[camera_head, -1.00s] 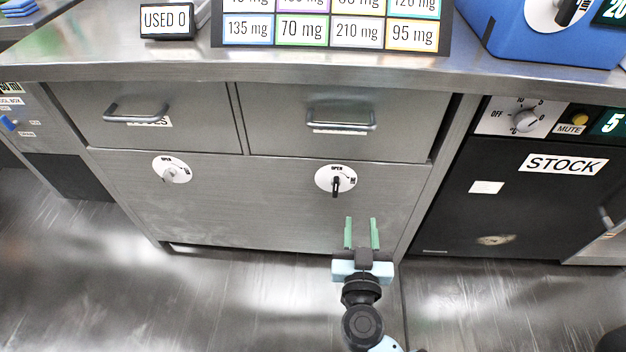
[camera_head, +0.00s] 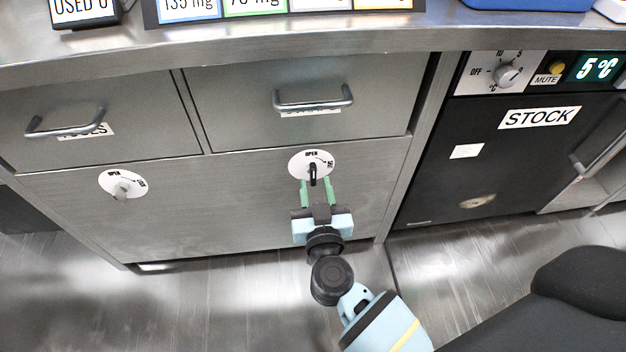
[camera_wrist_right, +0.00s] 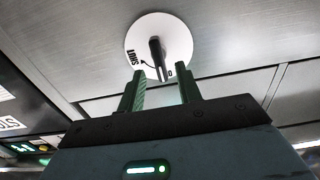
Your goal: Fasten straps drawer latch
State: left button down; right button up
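A latch (camera_head: 312,160), a white round dial with a dark handle, sits on the lower cabinet panel below the right-hand drawer (camera_head: 235,92). Its handle points down; OPEN is printed at the top of the dial. The drawer's label is mostly hidden behind its handle, so I cannot read it. My right gripper (camera_head: 316,183) is open just below the dial. In the right wrist view, the latch (camera_wrist_right: 176,38) is straight ahead, and its handle's end appears between the open green fingers (camera_wrist_right: 160,82); I cannot tell whether they touch it. My left gripper is out of view.
A second latch (camera_head: 122,184) is at the left, below another closed drawer (camera_head: 70,145). The metal counter (camera_head: 350,38) overhangs the drawers. A black STOCK unit (camera_head: 520,150) stands at the right. The floor (camera_head: 220,300) before the panel is clear.

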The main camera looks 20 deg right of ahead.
jog(key=shift+b+x, duration=0.35)
jog(key=shift+x, duration=1.05)
jog(key=shift+c, duration=0.3)
grip_shut()
